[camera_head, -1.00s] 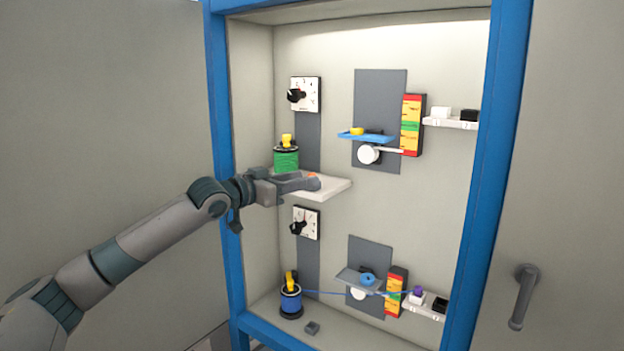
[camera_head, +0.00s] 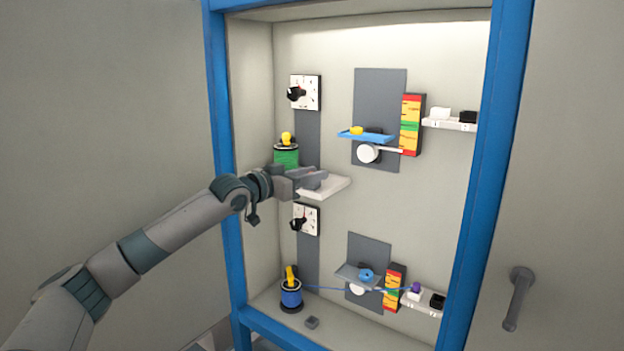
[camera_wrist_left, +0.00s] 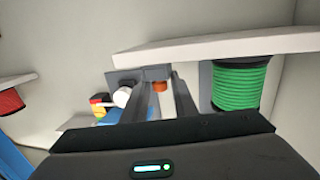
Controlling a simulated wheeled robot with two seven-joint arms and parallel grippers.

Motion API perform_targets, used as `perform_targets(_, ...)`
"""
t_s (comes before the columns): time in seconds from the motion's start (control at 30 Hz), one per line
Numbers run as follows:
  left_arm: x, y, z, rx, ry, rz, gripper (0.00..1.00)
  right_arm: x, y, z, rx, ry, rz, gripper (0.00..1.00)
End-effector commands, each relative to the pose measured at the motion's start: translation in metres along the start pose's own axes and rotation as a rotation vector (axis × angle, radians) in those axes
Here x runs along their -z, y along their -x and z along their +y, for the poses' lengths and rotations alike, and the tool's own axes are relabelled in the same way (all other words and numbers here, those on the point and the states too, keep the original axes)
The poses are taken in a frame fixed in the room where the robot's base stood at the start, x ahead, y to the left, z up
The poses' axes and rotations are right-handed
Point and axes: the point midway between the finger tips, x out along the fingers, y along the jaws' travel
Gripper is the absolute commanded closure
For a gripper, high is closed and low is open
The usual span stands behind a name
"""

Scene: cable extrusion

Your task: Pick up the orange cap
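The orange cap (camera_wrist_left: 160,86) shows in the left wrist view between the two fingers of my left gripper (camera_wrist_left: 158,95). That view looks upside down. The fingers stand apart, with a gap on both sides of the cap, and I cannot see them touching it. In the head view my left gripper (camera_head: 316,179) is at the white middle shelf (camera_head: 325,188) and hides the cap. My right gripper is in neither view.
A green spool (camera_head: 286,157) with a yellow top stands close behind the left gripper. Dials (camera_head: 305,93) and a blue tray (camera_head: 366,137) are on the cabinet's back wall. A blue spool (camera_head: 291,294) stands below. Blue frame posts (camera_head: 220,120) edge the opening.

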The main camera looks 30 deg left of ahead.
Motion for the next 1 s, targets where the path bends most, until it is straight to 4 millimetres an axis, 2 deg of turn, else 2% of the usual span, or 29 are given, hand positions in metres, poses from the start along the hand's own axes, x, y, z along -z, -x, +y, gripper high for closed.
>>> perform_targets(0.03,0.0,0.0,0.0,0.0,0.0,0.0,0.88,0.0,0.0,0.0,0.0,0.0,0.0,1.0)
perform_targets(0.1,0.0,0.0,0.0,0.0,0.0,0.0,1.0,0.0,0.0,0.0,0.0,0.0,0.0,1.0)
perform_targets(0.63,0.005,0.0,0.0,0.0,0.0,0.002,1.0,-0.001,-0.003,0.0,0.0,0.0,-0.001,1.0)
perform_targets(0.77,0.016,0.001,0.0,0.0,0.0,0.004,1.0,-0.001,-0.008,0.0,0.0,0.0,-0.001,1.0)
perform_targets(0.93,0.041,0.002,0.0,-0.001,-0.001,0.006,1.0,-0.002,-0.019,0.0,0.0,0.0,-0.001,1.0)
perform_targets(1.0,0.045,0.003,0.015,-0.007,-0.002,0.003,1.0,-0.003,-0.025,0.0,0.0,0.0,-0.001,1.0)
